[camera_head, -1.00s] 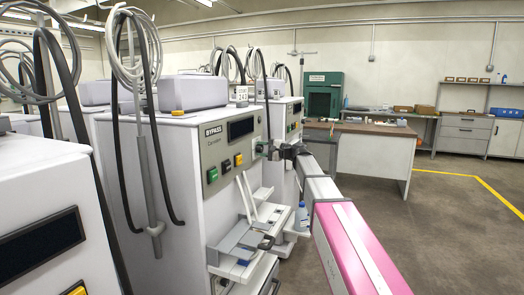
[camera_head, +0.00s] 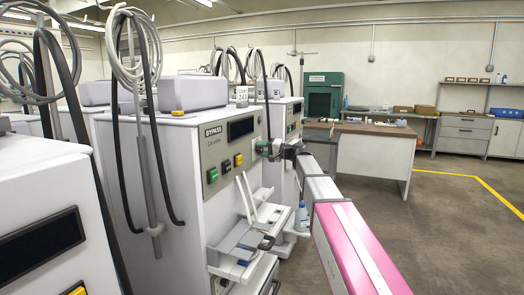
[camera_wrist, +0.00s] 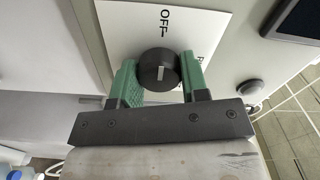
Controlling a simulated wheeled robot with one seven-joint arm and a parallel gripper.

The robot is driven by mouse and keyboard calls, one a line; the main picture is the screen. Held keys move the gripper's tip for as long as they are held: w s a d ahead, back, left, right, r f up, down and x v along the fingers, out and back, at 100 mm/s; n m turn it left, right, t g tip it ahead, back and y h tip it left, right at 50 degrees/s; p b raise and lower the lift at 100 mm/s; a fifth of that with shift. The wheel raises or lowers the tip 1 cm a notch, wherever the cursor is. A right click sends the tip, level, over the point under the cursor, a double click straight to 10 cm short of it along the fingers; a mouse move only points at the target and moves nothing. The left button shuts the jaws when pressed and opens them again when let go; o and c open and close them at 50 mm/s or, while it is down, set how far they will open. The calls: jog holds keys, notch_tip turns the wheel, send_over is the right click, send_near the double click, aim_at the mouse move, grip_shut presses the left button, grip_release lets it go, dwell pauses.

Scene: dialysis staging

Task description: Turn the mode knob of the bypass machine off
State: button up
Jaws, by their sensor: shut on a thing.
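The bypass machine (camera_head: 160,165) is a white cabinet with a grey front panel marked BYPASS. In the wrist view its mode knob (camera_wrist: 152,58) is round and black, on a white plate (camera_wrist: 120,22). The plate reads OFF above the knob; another label at the right is partly hidden by a finger. The knob's short white mark runs nearly up and down in the picture, roughly in line with OFF. My gripper (camera_wrist: 160,80), with green fingers, is shut on the knob, one finger on each side. In the head view my gripper (camera_head: 265,148) hides the knob.
A desk (camera_head: 365,155) stands behind; the floor at the right is clear.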

jog(key=shift+s, duration=0.1)
jog(key=o, duration=0.9)
jog(key=shift+o, duration=0.2)
jog(key=v, duration=1.1)
jog(key=s+d+f+g+h, duration=0.1)
jog(key=s+f+h, duration=0.4)
jog(key=f, duration=0.8)
jog(key=s+d+f+g+h, duration=0.15)
jog(key=s+f, duration=0.45)
jog(key=f, duration=0.6)
jog(key=s+d+f+g+h, duration=0.2)
jog(key=s+d+f+h, duration=0.3)
jog(key=s+f, duration=0.4)
jog(key=s+d+f+g+h, duration=0.1)
jog(key=s+d+f+h, duration=0.4)
jog(key=s+f, duration=0.5)
jog(key=shift+s+d+n+g, duration=0.15)
jog(key=shift+d+n+g, duration=0.25)
jog(key=shift+d, duration=0.2)
